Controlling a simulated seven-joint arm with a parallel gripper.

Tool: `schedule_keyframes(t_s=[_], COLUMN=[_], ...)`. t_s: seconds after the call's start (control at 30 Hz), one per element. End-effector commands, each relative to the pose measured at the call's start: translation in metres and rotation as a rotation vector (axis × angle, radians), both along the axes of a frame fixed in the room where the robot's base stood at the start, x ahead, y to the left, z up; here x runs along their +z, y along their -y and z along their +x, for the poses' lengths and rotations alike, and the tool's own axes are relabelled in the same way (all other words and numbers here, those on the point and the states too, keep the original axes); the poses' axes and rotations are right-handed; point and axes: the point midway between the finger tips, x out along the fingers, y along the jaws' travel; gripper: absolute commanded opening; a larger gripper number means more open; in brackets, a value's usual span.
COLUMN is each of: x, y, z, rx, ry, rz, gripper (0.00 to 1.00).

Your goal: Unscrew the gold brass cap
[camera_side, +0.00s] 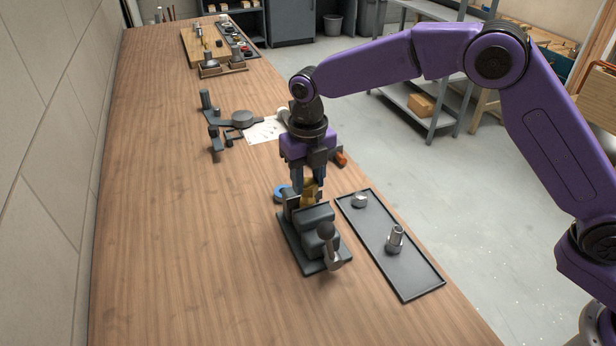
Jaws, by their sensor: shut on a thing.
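The gold brass cap (309,189) sits at the dark vise (317,226) on the wooden bench. My gripper (308,188) points straight down over the vise and is shut on the cap, with a finger on each side. The fingers hide part of the cap. What the cap is fitted on is hidden between the vise jaws, and I cannot tell its thread or how far it is turned.
A dark tray (415,278) to the right holds a silver nut (360,199) and a silver fitting (395,239). A blue ring (281,193), an orange-handled tool (340,157), a paper sheet (265,130) and a dark stand (237,121) lie behind. The bench's left side is clear.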

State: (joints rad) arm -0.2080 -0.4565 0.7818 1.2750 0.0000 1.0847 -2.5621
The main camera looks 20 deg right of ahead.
Motion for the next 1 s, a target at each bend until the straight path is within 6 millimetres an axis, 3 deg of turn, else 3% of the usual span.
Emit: schedule_keyframes(t_s=[0.3,0.33,0.4,0.63,0.7,0.73,1.0], x=[-0.0008,-0.0008,-0.0007,-0.0002,-0.0001,-0.0001,0.0001], y=[0.0002,0.0002,0.0002,0.0001,0.0,0.0,0.0], z=[-0.0004,-0.0004,-0.0004,-0.0001,-0.0001,-0.0001,0.0], rx=[0.059,0.058,0.057,0.056,0.056,0.056,0.055], ry=[-0.002,-0.002,-0.002,-0.001,-0.001,-0.001,0.0], rz=[-0.001,-0.001,-0.001,-0.001,0.0,0.0,0.0], gripper=[0.06,0.44,0.67,0.71,0.94,1.0,1.0])
